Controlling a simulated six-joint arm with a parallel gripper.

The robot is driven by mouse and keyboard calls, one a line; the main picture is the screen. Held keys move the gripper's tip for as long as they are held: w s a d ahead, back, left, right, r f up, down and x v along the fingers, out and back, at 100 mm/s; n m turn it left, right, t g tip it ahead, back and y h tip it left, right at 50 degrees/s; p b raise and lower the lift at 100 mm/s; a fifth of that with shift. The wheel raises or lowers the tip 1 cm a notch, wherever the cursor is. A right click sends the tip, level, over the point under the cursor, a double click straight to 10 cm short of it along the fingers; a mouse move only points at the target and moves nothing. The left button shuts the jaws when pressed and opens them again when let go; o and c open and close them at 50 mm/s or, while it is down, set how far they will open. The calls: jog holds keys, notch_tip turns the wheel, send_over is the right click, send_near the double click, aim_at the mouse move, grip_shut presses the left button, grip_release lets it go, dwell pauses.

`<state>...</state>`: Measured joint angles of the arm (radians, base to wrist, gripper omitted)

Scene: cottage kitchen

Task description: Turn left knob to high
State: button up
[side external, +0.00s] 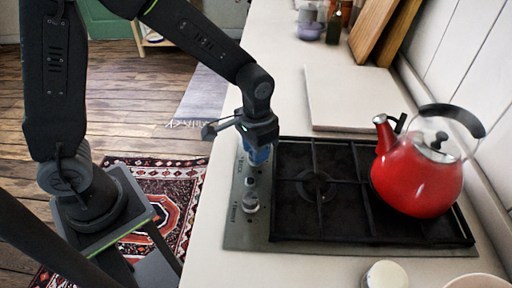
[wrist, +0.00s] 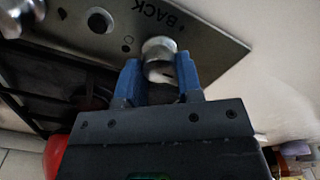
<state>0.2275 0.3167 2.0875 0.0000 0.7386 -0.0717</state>
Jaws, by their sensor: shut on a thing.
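The cooktop's control strip (side external: 235,228) runs along its left side. My gripper (side external: 258,155) is at the far end of this strip, fingers pointing down. In the wrist view the blue fingers (wrist: 160,80) are shut around the silver left knob (wrist: 158,47), beside the printed word BACK. The fingers and gripper body hide this knob in the side view. Its turned position cannot be read. The other knob (side external: 250,203) stands free nearer the camera; it also shows at the wrist view's upper left (wrist: 17,17). A small round fitting (wrist: 99,20) lies between the knobs.
A red kettle (side external: 415,178) stands on the black grate (side external: 320,215), right of my gripper. A pale board (side external: 350,95) lies beyond the cooktop. A white round item (side external: 385,275) is at the front. The floor side left of the counter is open.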

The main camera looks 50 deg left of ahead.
jog(key=o, duration=0.6)
jog(key=shift+o, duration=0.2)
jog(key=shift+r, duration=0.1)
notch_tip(320, 180, up, 14)
jog(key=s+a+r+n+t, duration=0.1)
jog(key=s+a+t, duration=0.4)
jog(key=s, duration=0.9)
jog(key=a+r, duration=0.1)
jog(key=a, duration=0.2)
jog(key=shift+r+n+t, duration=0.25)
jog(key=shift+n+t, duration=0.05)
jog(key=shift+n, duration=0.1)
